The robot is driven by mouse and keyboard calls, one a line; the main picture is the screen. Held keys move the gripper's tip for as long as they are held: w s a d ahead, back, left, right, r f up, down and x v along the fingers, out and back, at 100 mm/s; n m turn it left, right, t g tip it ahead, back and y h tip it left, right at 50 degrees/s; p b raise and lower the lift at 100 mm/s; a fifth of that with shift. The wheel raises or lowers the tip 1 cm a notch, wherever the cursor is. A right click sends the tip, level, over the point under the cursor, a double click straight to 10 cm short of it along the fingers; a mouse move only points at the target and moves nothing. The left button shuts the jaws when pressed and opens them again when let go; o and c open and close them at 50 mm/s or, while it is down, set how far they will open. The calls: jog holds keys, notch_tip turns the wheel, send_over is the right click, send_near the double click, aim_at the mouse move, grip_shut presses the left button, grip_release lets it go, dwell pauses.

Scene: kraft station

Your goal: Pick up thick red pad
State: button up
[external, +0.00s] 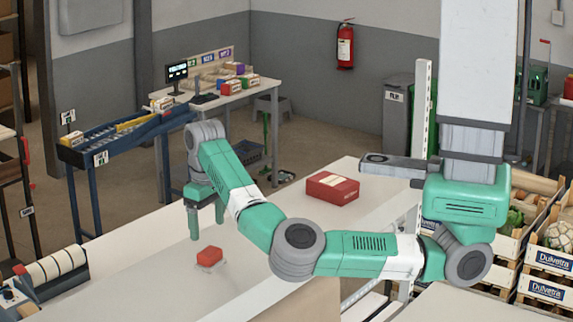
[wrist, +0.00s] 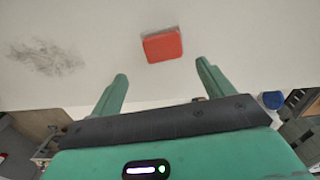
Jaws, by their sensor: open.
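The thick red pad (external: 210,256) lies on the white table (external: 150,268), in front of and below my gripper in the external view. It is a small red block with rounded edges. In the wrist view the pad (wrist: 162,45) is beyond the fingertips, a little above the gap between them. My gripper (external: 206,224) points down above the table, apart from the pad. In the wrist view my gripper (wrist: 162,72) shows its two green fingers spread wide with nothing between them.
A larger red box (external: 332,188) with a pale label lies farther back on the table. A roller device (external: 48,272) stands at the left edge. A dark smudge (wrist: 45,60) marks the surface in the wrist view. The tabletop around the pad is clear.

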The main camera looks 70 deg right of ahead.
aim_at(209, 251)
jog(key=shift+s+a+r, duration=0.1)
jog(key=shift+a, duration=0.45)
jog(key=shift+d+f, duration=0.15)
jog(key=shift+f, duration=1.2)
notch_tip(209, 251, down, 5)
jog(key=shift+s+f+p, duration=0.1)
jog(key=shift+p, duration=0.35)
jog(key=c, duration=0.9)
